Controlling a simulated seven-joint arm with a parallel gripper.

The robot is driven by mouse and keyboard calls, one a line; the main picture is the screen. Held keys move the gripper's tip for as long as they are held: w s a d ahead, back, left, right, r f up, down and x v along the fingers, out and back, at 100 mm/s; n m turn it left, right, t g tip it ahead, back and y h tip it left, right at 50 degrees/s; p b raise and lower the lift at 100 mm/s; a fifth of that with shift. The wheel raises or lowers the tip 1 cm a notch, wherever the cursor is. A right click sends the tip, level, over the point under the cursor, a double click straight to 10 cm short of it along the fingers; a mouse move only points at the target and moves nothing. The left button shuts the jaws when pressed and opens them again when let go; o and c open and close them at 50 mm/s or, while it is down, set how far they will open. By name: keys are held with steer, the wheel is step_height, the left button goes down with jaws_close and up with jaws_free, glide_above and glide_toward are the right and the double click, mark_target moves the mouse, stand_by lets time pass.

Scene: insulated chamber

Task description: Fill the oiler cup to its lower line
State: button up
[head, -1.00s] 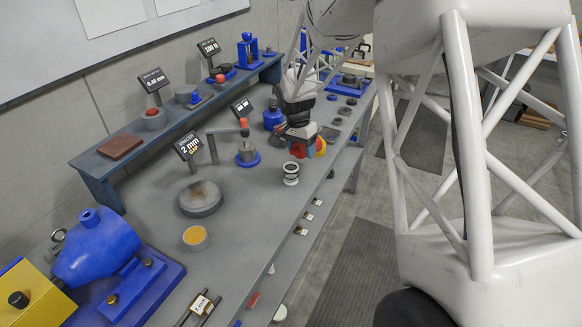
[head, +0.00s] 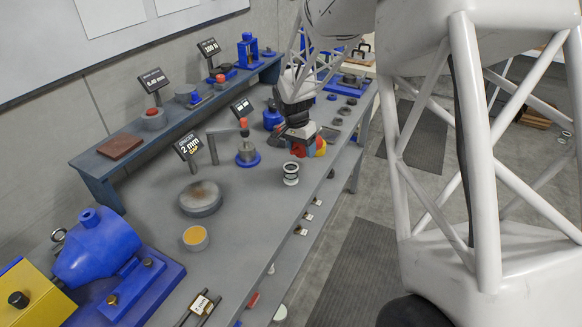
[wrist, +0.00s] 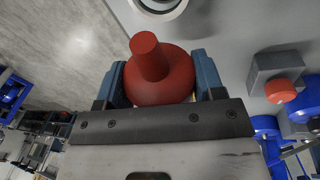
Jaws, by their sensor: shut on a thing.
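My gripper (wrist: 160,78) has blue fingers closed on the sides of a red, rounded bottle (wrist: 165,75) with a narrow spout. In the head view my gripper (head: 299,140) is low over the bench near its right edge, with red showing under it. A short pale cylinder with dark bands (head: 291,174), probably the oiler cup, stands upright on the bench just in front of the gripper, apart from it. A pale ring (wrist: 158,4) at the top of the wrist view appears to be its rim. The level inside and its lines cannot be made out.
A grey post with a red top on a blue base (head: 247,152) stands left of the gripper. A round grey plate (head: 200,198) and a dish with yellow contents (head: 195,237) are nearer. A blue pump (head: 95,250) fills the near left. Bench space around the cylinder is clear.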

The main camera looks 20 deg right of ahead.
steer(key=shift+r, duration=0.1)
stand_by(0.7)
steer(key=shift+t+h, duration=0.4)
steer(key=shift+h, duration=0.1)
stand_by(1.8)
steer(key=shift+y, duration=0.4)
steer(key=shift+f+g+y, duration=0.35)
steer(key=shift+g+y, duration=0.15)
steer(key=shift+g, duration=0.2)
steer(key=shift+r+y, duration=0.2)
steer(key=shift+y, duration=0.3)
steer(key=shift+r+g, duration=0.15)
steer(key=shift+g, duration=0.25)
